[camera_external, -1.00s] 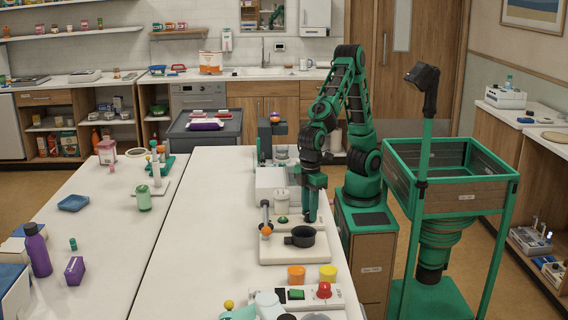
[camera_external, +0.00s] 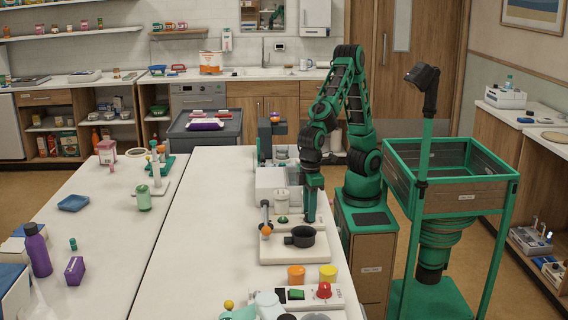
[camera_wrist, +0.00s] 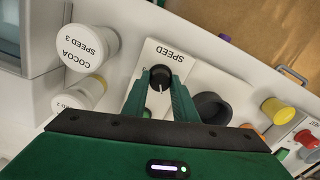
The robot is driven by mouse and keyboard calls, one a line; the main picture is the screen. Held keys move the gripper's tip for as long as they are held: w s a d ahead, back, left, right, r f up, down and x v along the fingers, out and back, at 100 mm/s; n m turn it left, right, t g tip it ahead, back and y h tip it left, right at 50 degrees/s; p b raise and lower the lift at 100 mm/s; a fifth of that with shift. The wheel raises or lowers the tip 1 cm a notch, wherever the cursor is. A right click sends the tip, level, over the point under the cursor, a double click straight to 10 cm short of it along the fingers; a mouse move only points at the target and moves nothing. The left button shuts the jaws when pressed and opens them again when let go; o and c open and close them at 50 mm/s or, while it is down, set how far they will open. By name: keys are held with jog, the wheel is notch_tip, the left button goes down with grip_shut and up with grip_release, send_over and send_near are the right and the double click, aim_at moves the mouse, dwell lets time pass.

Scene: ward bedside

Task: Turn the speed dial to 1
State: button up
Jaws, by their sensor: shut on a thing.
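The speed dial (camera_wrist: 160,74) is a round black knob with a white pointer line, on a white panel marked SPEED (camera_wrist: 150,55) in the wrist view. The pointer line runs down the picture, away from the SPEED lettering. In the external view my gripper (camera_external: 310,217) points down at the right side of the long white table, and the dial is hidden there.
A jar labelled COCOA SPEED 3 (camera_wrist: 88,48) and one labelled SPEED 2 (camera_wrist: 78,96) stand left of the dial in the wrist view. A black pan (camera_external: 301,237) is close by. Orange (camera_external: 296,276) and yellow (camera_external: 328,273) cups stand nearer the camera. The table's middle is clear.

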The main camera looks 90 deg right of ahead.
jog(key=o, duration=1)
jog(key=shift+w+r, duration=0.1)
jog(key=shift+w, duration=0.15)
jog(key=shift+o, duration=0.2)
jog(key=shift+s, duration=0.1)
notch_tip(320, 180, up, 11)
jog(key=shift+f, duration=0.2)
